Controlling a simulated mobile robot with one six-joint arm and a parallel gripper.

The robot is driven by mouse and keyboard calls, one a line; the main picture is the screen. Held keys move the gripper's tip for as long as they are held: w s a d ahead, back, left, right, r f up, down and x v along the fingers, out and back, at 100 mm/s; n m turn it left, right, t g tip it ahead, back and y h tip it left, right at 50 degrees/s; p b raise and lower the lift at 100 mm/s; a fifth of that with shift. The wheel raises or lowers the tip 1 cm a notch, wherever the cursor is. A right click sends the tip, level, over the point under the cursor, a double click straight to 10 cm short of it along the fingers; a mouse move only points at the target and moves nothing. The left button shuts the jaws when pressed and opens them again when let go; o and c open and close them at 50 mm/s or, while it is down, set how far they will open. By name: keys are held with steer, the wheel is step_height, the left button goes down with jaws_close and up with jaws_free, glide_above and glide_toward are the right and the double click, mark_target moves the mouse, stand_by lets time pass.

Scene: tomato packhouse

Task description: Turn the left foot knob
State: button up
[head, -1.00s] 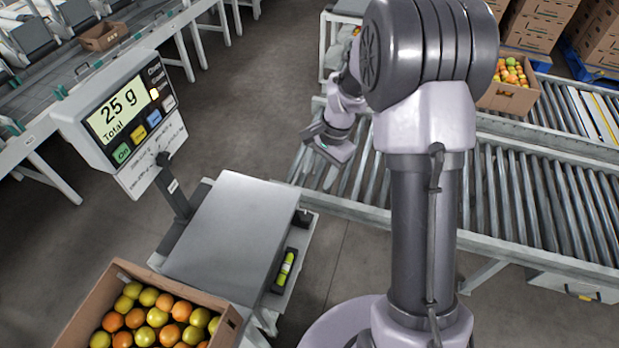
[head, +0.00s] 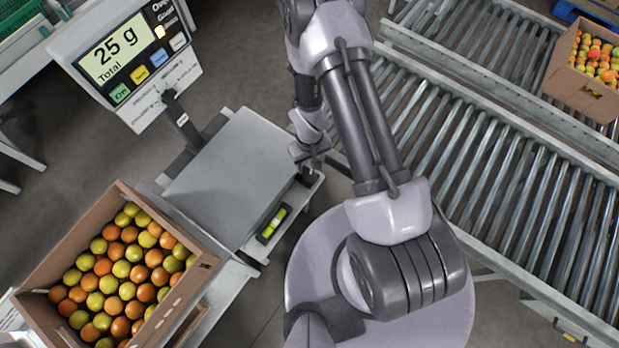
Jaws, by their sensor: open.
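The bench scale has a grey weighing plate (head: 232,170) and a display (head: 122,60) reading "25 g Total". A yellow-green bubble level (head: 273,222) in a dark holder sits beside the plate's right edge. A small dark part (head: 306,176) shows at the plate's right corner; I cannot tell whether it is a foot knob. No left foot knob can be made out clearly. My gripper (head: 314,160) is open, pointing down by that corner, with nothing visible in it. Its fingertips are small and partly hidden, and contact with the dark part cannot be told.
An open carton (head: 62,243) of red, orange and green tomatoes stands left of the scale. A roller conveyor (head: 480,165) fills the right side and carries another tomato carton (head: 581,85). A strip of grey floor lies between scale and conveyor.

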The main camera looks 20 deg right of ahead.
mark_target(310, 176)
step_height(310, 176, down, 9)
steer(key=b, duration=0.7)
steer(key=shift+f, duration=0.2)
steer(key=shift+r, duration=0.1)
steer(key=shift+c, duration=0.2)
steer(key=c, duration=1)
steer(key=shift+c, duration=0.2)
steer(key=shift+n+b, duration=0.3)
steer(key=shift+n, duration=2.6)
